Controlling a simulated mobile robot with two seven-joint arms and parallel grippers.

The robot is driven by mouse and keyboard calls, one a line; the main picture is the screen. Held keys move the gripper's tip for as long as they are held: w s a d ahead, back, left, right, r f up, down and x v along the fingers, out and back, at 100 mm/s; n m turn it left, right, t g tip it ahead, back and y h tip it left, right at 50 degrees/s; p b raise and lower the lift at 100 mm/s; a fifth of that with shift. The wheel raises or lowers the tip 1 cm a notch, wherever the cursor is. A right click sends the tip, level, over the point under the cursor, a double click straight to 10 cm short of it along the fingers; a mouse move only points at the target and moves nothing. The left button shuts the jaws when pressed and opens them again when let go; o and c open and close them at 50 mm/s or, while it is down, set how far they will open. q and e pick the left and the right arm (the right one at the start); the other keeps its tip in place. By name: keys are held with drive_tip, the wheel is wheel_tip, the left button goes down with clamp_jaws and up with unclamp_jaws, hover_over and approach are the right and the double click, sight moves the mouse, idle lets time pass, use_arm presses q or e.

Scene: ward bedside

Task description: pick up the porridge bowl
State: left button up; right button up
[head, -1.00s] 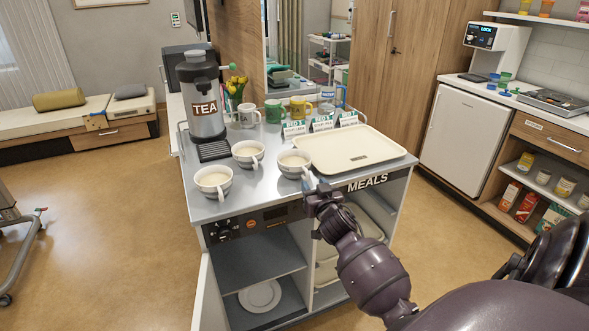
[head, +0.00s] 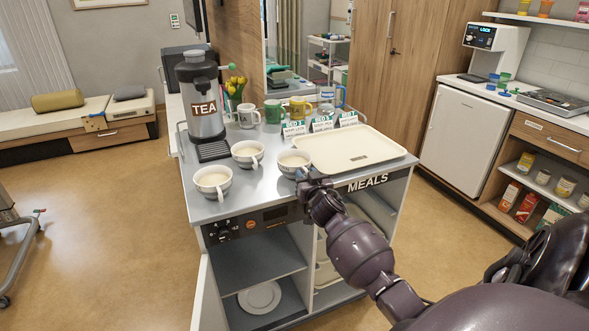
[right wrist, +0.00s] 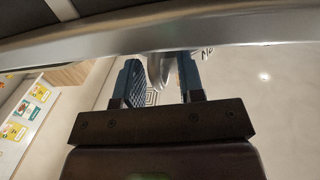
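Three whitish handled bowls with pale contents stand on the trolley's front part: a left one (head: 213,182), a middle one (head: 247,154) and a right one (head: 293,162). Their contents look alike, so I cannot tell which holds porridge. My right gripper (head: 304,177) is at the front right of the right bowl, by its handle, which it partly hides in the head view. In the right wrist view, the fingers of this gripper (right wrist: 160,82) are apart, with a pale handle-like piece (right wrist: 157,70) between them. My left gripper is out of view.
The trolley top (head: 228,208) also bears a tea urn (head: 201,98), several mugs, standing cards and a cream tray (head: 372,143) right of the bowls. A plate (head: 260,297) lies on a lower shelf. A silvery edge (right wrist: 160,42) crosses the wrist view close above the fingers.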

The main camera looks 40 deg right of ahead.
clamp_jaws()
